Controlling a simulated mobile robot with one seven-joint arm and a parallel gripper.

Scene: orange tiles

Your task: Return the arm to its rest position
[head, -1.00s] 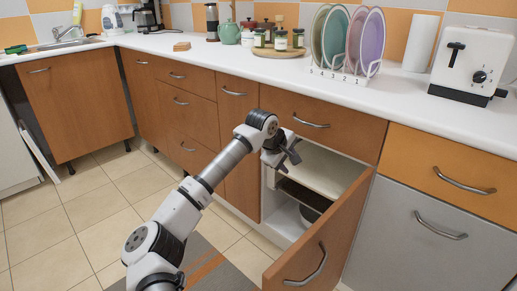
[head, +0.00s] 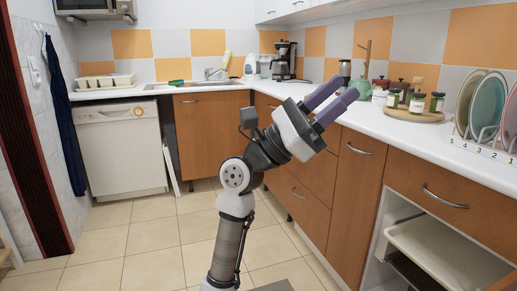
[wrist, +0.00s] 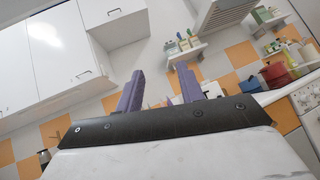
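My arm (head: 232,203) rises from the bottom middle of the head view and bends at a joint above the floor. My gripper (head: 346,87) is raised in front of the counter and points up and to the right. Its two purple fingers stand apart with nothing between them. In the wrist view the fingers of my gripper (wrist: 160,76) are also apart and empty, aimed up towards the white wall cabinets (wrist: 55,55) and a wall shelf (wrist: 185,47).
The white counter (head: 370,120) runs behind my gripper, with jars (head: 416,103) and a plate rack (head: 480,145). A dishwasher (head: 120,155) stands at left. The tiled floor (head: 130,245) is clear.

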